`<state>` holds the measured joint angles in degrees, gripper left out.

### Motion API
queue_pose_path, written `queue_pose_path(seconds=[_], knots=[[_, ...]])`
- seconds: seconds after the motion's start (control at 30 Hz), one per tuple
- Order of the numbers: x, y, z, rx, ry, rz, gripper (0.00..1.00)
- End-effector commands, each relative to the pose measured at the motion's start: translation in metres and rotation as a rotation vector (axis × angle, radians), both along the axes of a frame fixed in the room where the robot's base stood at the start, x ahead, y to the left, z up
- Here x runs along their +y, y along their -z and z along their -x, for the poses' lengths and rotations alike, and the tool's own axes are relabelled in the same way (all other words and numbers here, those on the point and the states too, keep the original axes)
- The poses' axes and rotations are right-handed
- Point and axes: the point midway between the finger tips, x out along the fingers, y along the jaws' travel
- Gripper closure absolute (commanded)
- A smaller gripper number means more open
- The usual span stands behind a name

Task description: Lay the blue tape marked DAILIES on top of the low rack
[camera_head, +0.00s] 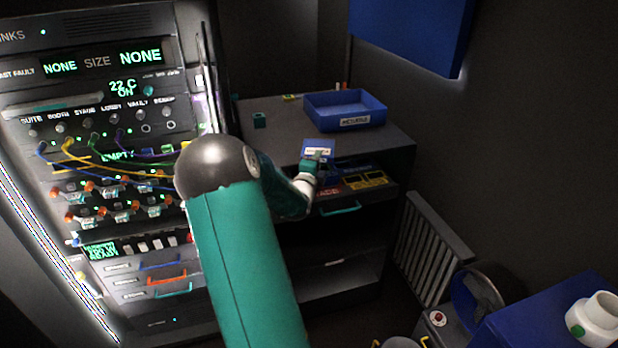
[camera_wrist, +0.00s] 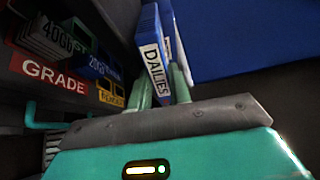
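The blue tape marked DAILIES (camera_wrist: 155,62) is upright between the two green fingers of my gripper (camera_wrist: 168,88) in the wrist view, its white label facing the camera. In the head view the blue tape (camera_head: 318,147) shows just above my gripper (camera_head: 313,164), at the front edge of the low rack's top. The gripper is shut on it. The low rack (camera_head: 275,152) is a dark grey cabinet with a flat top. I cannot tell whether the tape touches the rack.
A tall panel with cables (camera_head: 100,165) stands left.

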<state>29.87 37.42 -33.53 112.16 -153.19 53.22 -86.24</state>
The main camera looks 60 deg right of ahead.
Motion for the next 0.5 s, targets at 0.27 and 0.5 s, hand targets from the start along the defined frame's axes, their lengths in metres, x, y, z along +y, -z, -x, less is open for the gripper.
queue_pose_path(seconds=[0.27,0.5], knots=[[0.068,0.017,0.009,0.014,-0.008,-0.036,0.56],[0.112,0.011,0.019,0.005,-0.006,-0.02,0.56]])
